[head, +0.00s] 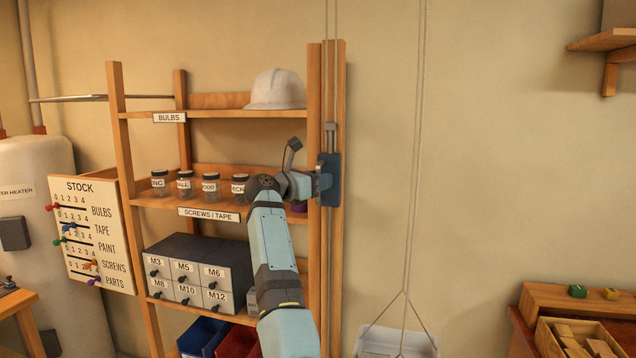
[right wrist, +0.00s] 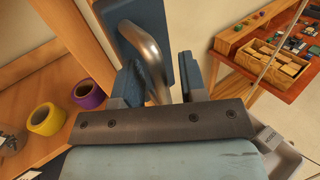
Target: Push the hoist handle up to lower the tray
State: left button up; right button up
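The hoist handle is a bent metal bar (right wrist: 150,50) on a blue-grey plate, which shows in the head view (head: 334,182) on the shelf's right wooden post. My right gripper (head: 318,184) is at the handle. In the right wrist view, its two dark fingers (right wrist: 163,90) stand apart with the bar passing between them. The bar is close to the left finger, with a gap to the right one; contact is unclear. The pale tray (head: 398,343) hangs from cords at the bottom edge of the head view, its lower part cut off. My left gripper is not in view.
The shelf rack (head: 118,120) stands left of the handle, with jars, a drawer cabinet (head: 200,262) and a white helmet (head: 276,90). Tape rolls (right wrist: 46,119) lie close to my right gripper. A red bench (head: 560,303) is at right.

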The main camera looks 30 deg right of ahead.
jog(key=shift+a+f, duration=0.1)
jog(key=shift+f, duration=0.05)
jog(key=s+a+b, duration=0.1)
jog(key=a+b, duration=0.3)
jog(key=a, duration=0.9)
jog(key=shift+s+a, duration=0.3)
